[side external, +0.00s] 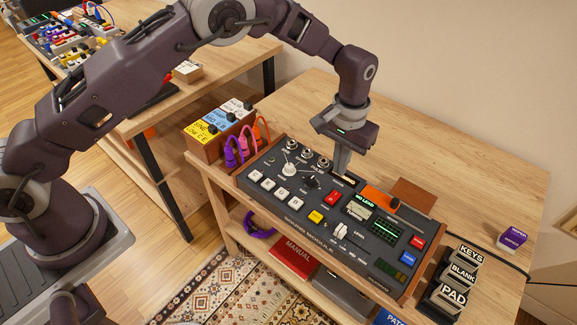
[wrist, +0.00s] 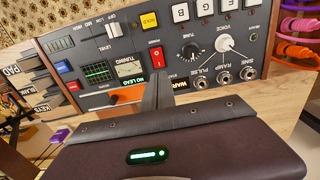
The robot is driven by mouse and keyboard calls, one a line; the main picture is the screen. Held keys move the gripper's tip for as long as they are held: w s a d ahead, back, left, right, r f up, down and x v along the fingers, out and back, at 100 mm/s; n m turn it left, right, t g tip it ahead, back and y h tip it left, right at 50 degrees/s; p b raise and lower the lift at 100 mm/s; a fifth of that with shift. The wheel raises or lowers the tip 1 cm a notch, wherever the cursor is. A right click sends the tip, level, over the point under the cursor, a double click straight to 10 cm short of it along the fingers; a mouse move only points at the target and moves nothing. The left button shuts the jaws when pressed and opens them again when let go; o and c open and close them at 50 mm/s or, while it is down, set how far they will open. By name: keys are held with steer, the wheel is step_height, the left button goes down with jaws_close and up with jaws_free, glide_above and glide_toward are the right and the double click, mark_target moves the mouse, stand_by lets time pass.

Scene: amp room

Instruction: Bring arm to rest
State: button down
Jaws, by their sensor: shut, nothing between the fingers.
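My gripper (side external: 342,173) points down at the rear edge of a dark sound module (side external: 290,212) with wooden side panels, on the wooden table. Its fingers are shut with nothing between them. In the wrist view the closed fingers (wrist: 158,92) reach towards the module (wrist: 200,62), beside a display reading NO LEAD (wrist: 159,85) and a partly hidden WARM label. I cannot tell whether the fingertips touch the module. My arm is bent and reaches over from the left.
Orange, pink and purple cables (side external: 240,148) stand at the module's left, by a box of coloured blocks (side external: 215,120). KEYS, BLANK and PAD blocks (side external: 455,280) sit at the right, with a purple box (side external: 512,238) behind. The table's back right (side external: 460,150) is clear.

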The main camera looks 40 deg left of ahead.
steer(key=s+a+r+t, duration=0.1)
steer(key=s+a+r, duration=0.2)
steer(key=r, duration=0.5)
steer(key=s+a+r+t+h, duration=0.1)
steer(key=s+a+r, duration=0.3)
steer(key=r, duration=0.3)
steer(key=s+a+r+t, duration=0.1)
steer(key=s+a+r, duration=0.2)
steer(key=r, duration=0.5)
steer(key=s+a+r+t, duration=0.1)
steer(key=s+a, duration=0.2)
steer(key=s, duration=0.8)
steer(key=s+a+r+t+y, duration=0.1)
steer(key=s+a, duration=0.3)
steer(key=s, duration=0.7)
steer(key=shift+s+r+t, duration=0.15)
steer(key=shift+s+t, duration=0.15)
steer(key=c, duration=2.1)
jaws_free()
steer(key=shift+a, duration=0.1)
